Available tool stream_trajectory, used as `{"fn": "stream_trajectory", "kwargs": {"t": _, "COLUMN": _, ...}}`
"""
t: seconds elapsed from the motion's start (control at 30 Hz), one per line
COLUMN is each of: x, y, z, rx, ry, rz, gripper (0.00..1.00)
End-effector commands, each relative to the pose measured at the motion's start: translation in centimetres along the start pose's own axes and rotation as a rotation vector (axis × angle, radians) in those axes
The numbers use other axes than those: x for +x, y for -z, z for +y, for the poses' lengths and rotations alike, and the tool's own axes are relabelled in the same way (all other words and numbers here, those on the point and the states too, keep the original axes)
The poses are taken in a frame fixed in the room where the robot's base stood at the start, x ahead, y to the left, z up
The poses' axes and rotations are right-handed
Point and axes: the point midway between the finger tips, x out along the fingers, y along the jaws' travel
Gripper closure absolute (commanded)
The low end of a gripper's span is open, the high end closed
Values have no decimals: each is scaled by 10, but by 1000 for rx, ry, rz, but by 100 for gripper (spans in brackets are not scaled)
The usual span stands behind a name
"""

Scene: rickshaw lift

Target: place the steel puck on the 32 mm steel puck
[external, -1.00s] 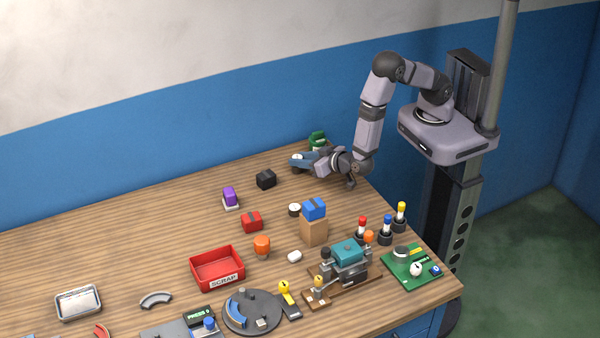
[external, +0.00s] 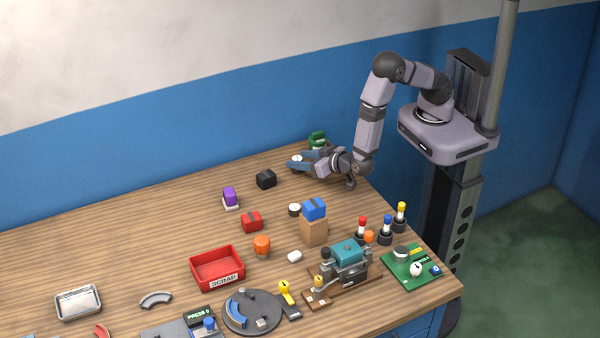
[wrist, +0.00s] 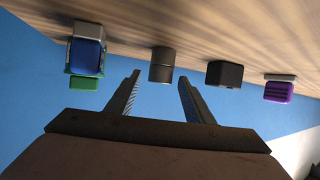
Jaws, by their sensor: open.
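In the wrist view, which is upside down, a dark grey steel cylinder (wrist: 162,65) stands on the table between and just beyond my fingertips. A seam crosses its middle, so it looks like two steel pucks stacked, the steel puck on the 32 mm steel puck, roughly aligned. My gripper (wrist: 160,78) is open, with a gap on each side of the stack. In the external view, my gripper (external: 293,161) is low at the table's back edge, and a pale round puck top (external: 297,158) shows between its fingers. The lower puck is hidden there.
A green item (external: 317,139) stands close behind my gripper, and a black box (external: 266,180) is to its left front. A purple block (external: 230,196), red block (external: 252,221) and blue block on a wooden block (external: 314,232) stand nearer the front. The back left table is clear.

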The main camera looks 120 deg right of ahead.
Motion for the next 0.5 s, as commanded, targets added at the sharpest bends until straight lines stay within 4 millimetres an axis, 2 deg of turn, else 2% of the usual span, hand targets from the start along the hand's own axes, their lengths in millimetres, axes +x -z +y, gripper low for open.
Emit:
{"fn": "stream_trajectory", "kwargs": {"t": 0.17, "x": -20, "y": -1, "z": -2, "rx": 0, "ry": 6, "rz": 1, "gripper": 52}}
{"fn": "stream_trajectory", "kwargs": {"t": 0.5, "x": -80, "y": -2, "z": -2, "rx": 1, "ry": 7, "rz": 0, "gripper": 52}}
